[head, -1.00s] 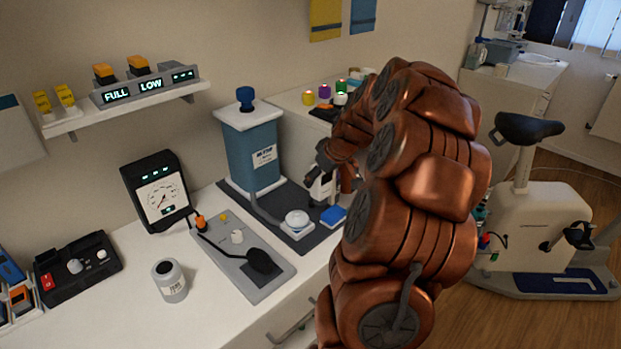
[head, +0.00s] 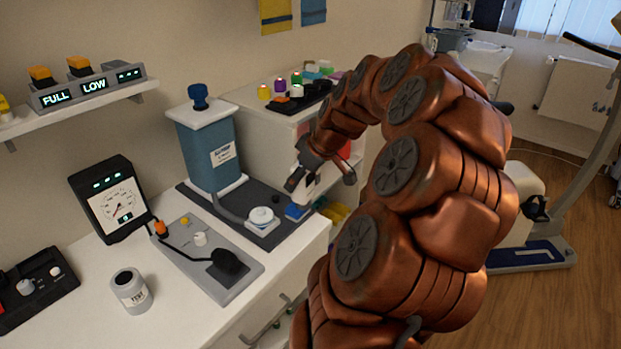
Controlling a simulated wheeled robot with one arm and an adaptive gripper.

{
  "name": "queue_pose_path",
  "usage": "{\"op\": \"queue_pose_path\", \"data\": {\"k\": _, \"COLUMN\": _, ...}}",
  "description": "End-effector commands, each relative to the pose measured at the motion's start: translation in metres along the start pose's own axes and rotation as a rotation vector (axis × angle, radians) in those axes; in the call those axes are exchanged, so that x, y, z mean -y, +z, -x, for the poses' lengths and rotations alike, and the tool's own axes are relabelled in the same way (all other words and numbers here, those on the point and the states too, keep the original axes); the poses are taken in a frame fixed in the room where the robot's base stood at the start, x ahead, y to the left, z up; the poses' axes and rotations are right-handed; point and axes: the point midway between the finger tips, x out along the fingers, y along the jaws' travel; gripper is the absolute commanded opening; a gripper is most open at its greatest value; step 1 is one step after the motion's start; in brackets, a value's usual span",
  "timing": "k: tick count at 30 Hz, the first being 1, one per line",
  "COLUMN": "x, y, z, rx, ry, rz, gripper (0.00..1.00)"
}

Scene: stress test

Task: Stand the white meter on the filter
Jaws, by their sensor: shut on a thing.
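My gripper (head: 318,178) is at the right end of the counter. It is shut on a small white thing with a dark patch, apparently the white meter (head: 303,188); my fingers partly hide it. It shows just above and beside a small blue block; I cannot tell whether they touch. A blue box with a white top, white base and a label, probably the filter (head: 208,158), stands upright on a dark mat left of my gripper. A blue knob (head: 199,96) sits on its top.
A black gauge (head: 110,200) and a grey panel (head: 205,258) with a black cable stand to the left. A labelled jar (head: 131,290) is in front. A round white dial (head: 262,220) is between the blue box and my gripper. A shelf (head: 85,108) hangs above.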

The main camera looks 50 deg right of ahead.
Motion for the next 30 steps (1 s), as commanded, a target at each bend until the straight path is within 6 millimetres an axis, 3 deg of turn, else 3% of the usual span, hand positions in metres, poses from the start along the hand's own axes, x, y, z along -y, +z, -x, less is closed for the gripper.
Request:
{"op": "queue_pose_path", "data": {"k": 1, "x": 0.008, "y": -0.018, "z": 0.004, "rx": 0.001, "ry": -0.021, "rz": 0.036, "gripper": 0.25}}
{"op": "queue_pose_path", "data": {"k": 6, "x": 0.033, "y": -0.060, "z": -0.001, "rx": 0.002, "ry": -0.086, "rz": 0.149, "gripper": 0.25}}
{"op": "queue_pose_path", "data": {"k": 12, "x": 0.056, "y": -0.092, "z": -0.005, "rx": -0.003, "ry": -0.135, "rz": 0.240, "gripper": 0.24}}
{"op": "queue_pose_path", "data": {"k": 18, "x": 0.064, "y": -0.100, "z": -0.008, "rx": -0.004, "ry": -0.151, "rz": 0.268, "gripper": 0.24}}
{"op": "queue_pose_path", "data": {"k": 30, "x": 0.065, "y": -0.091, "z": -0.022, "rx": -0.002, "ry": -0.155, "rz": 0.267, "gripper": 0.24}}
